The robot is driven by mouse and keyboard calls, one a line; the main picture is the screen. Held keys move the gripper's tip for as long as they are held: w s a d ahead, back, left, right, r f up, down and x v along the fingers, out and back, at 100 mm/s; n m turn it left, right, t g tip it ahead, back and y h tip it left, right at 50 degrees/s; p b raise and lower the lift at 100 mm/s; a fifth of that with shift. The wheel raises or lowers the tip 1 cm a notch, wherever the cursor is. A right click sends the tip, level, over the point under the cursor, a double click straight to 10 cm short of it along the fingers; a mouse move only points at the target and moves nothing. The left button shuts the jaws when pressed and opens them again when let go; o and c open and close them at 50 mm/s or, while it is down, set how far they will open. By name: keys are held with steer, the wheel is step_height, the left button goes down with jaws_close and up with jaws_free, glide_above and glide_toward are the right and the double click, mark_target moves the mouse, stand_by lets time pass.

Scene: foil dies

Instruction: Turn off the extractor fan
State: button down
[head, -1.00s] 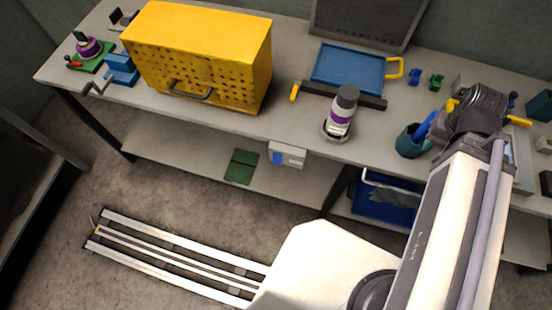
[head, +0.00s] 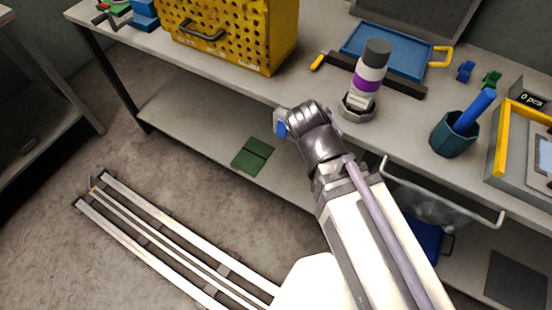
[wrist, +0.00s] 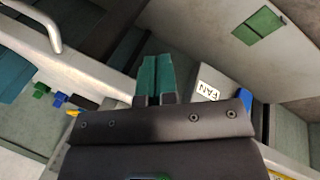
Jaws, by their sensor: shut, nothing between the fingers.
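The white fan box (wrist: 208,77) with a "FAN" label is at the right of centre in the wrist view. Its blue switch (wrist: 246,98) shows at the box's right side there, partly cut off by my gripper's body. In the head view only the blue switch (head: 281,129) and a sliver of the box show below the bench's front edge; my wrist covers the rest. My gripper (wrist: 156,60) is shut and empty, its green fingers together, left of the box in the wrist view. Its fingertips are hidden in the head view. I cannot tell whether it touches the box.
A purple-banded bottle (head: 368,75) stands in a holder near the bench edge. A teal cup (head: 453,137) with a blue stick, a blue tray (head: 385,52) and a yellow perforated box (head: 262,35) are on the bench. A metal rail handle (head: 440,197) sticks out below the front edge.

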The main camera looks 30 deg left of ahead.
mark_target(280, 135)
steer(key=s+a+f+t+y+b, duration=0.1)
steer(key=s+a+f+t+b, duration=0.5)
steer(key=s+a+f+b, duration=0.3)
steer(key=s+a+r+m+t+y+b, duration=0.2)
steer(key=s+a+r+m+t+b, duration=0.1)
steer(key=s+a+r+m+t, duration=0.1)
step_height(280, 135, up, 2)
steer(key=a+m+t, duration=0.1)
steer(key=m+t, duration=0.1)
steer(key=shift+r+m, duration=0.15)
steer(key=shift+m, duration=0.25)
steer(key=shift+a, duration=0.1)
steer(key=b+x, duration=0.2)
steer(key=x, duration=1.2)
steer(key=shift+w+b, duration=0.1)
steer(key=shift+b, duration=0.3)
steer(key=shift+a, duration=0.1)
